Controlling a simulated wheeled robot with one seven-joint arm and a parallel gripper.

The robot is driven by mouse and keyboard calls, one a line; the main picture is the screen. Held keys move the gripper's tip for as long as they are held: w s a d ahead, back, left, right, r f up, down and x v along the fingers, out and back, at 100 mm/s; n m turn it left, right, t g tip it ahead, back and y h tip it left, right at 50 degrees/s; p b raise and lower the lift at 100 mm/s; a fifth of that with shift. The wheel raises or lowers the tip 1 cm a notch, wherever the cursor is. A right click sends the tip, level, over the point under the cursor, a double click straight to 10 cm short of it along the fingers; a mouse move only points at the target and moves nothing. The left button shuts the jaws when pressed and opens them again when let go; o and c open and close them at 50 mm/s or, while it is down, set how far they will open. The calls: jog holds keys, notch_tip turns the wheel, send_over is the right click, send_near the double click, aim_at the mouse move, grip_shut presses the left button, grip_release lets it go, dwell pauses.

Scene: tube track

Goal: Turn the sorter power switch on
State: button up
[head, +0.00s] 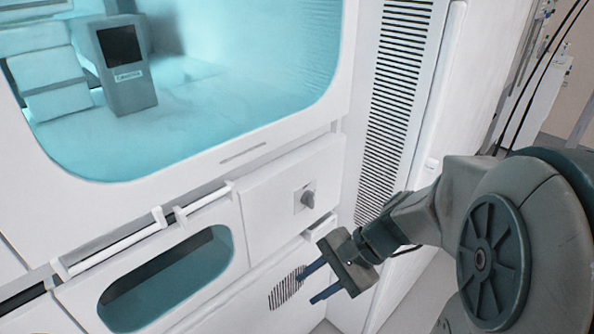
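The power switch (308,199) is a small grey rotary knob on a square plate. It sits on the white front panel (262,212) of the machine, right of centre in the head view. The knob's pointer looks slanted, but its setting is too small to read. My gripper (306,289) is below the switch and apart from it. Its two blue fingers are spread, with nothing between them, and point to the lower left.
A large teal window (240,80) fills the upper left, with a grey box-shaped device (126,65) behind it. A white handrail (110,247) and a smaller oval window (165,280) lie lower left. A tall slotted grille (392,95) stands right of the switch. Cables hang at the upper right.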

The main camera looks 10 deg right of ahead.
jog(key=w+d+m+t+y+b, duration=0.2)
jog(key=w+d+m+t+y, duration=0.15)
jog(key=w+m+t, duration=0.4)
jog(key=m+t+h, duration=0.2)
jog(key=m+t, duration=0.5)
jog(key=m, duration=0.3)
send_near(314, 195)
jog(key=shift+y, duration=0.25)
jog(key=x, duration=0.8)
jog(key=shift+w+a, duration=0.1)
jog(key=shift+w, duration=0.15)
grip_shut()
